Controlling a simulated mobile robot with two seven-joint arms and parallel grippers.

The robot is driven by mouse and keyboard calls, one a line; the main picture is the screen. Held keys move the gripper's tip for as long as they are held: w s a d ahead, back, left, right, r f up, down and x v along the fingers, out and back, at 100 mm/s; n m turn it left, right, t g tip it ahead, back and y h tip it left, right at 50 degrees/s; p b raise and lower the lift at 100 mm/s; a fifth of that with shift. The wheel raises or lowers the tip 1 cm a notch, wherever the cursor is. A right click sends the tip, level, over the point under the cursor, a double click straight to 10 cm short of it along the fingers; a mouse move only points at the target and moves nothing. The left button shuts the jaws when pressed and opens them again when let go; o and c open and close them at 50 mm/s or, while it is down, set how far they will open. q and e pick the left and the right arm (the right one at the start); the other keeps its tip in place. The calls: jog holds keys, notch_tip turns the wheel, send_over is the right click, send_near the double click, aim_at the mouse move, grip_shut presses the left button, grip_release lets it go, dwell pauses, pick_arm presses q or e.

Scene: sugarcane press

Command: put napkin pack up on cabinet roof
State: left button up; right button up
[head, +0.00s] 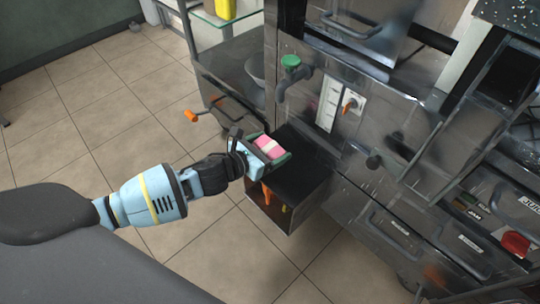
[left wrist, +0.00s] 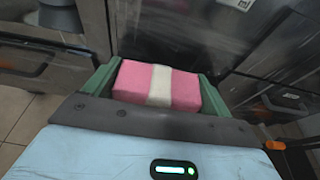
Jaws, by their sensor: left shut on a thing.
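The napkin pack (head: 270,147) is a small pink block with a white band around its middle. It also shows large in the left wrist view (left wrist: 130,82). My left gripper (head: 268,150) is shut on it, with a green finger on each side of the pack. The gripper holds it in front of the metal cabinet (head: 310,105), above a low dark box (head: 310,180) that juts out from the cabinet front. The cabinet roof cannot be made out clearly in either view. My right gripper is not in view.
A green-capped tap (head: 291,62) sticks out of the cabinet front near the gripper. Drawers with bar handles (head: 388,233) lie to the right. A shelf rack with a bowl (head: 256,70) and a yellow item (head: 225,8) stands behind.

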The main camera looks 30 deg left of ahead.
aim_at(269, 155)
pick_arm(q)
jog(key=shift+f+b, duration=1.05)
jog(key=shift+f, duration=0.85)
jog(key=shift+r, duration=0.15)
jog(key=o, duration=1)
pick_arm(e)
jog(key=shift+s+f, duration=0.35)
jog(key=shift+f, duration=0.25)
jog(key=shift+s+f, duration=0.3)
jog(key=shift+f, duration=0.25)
pick_arm(q)
jog(key=shift+s+r, duration=0.1)
jog(key=p+v, duration=0.3)
jog(key=v, duration=0.9)
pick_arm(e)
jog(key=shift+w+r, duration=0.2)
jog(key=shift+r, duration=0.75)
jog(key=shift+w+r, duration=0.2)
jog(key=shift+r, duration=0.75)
